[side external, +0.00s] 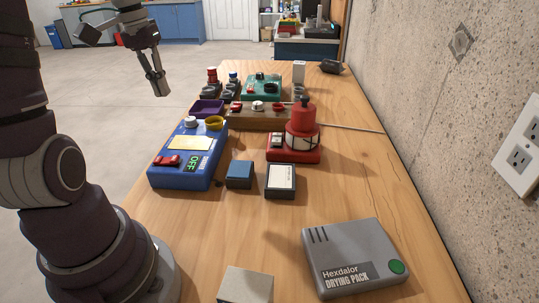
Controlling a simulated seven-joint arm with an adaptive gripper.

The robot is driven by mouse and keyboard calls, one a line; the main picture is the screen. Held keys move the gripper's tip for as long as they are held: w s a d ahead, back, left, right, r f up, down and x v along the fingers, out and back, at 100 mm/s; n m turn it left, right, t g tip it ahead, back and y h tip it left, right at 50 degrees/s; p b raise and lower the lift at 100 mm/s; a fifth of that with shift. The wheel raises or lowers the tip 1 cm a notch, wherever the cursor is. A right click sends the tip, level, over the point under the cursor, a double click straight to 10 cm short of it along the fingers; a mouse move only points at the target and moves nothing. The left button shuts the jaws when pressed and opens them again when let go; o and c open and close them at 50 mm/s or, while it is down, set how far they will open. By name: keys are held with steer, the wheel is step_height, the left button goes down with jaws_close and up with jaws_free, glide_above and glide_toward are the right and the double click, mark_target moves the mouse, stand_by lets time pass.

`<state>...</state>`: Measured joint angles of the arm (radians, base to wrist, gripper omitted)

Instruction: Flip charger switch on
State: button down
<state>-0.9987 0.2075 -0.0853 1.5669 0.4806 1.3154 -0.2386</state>
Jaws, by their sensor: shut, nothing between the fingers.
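A blue device box (212,143) stands on the left part of the wooden table. No legible label says "charger", so I cannot tell whether this box is the charger. A brown panel (268,121) behind it carries small red and white controls, too small to read. My gripper (161,92) is shut and empty. It hangs in the air at the upper left, pointing down, apart from the blue box and the other devices.
A red lantern-like device (302,128) stands right of the blue box. A small blue box (239,173) and a white-topped box (281,178) sit in front. A grey drying pack (352,256) lies near right. A green device (262,86) is farther back. The wall (425,90) bounds the right.

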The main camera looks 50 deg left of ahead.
mark_target(174, 158)
steer(key=shift+n, duration=0.6)
steer(key=a, duration=0.1)
steer(key=s+a, duration=0.1)
steer(key=s+a+f, duration=0.1)
steer(key=shift+a, duration=0.25)
steer(key=f, duration=0.4)
steer(key=w+d+f, duration=0.1)
steer(key=f, duration=0.9)
steer(key=shift+w+d, duration=0.2)
steer(key=shift+d, duration=0.05)
steer(key=shift+w+d+f+g, duration=0.15)
steer(key=shift+f+g, duration=0.05)
steer(key=shift+g, duration=0.2)
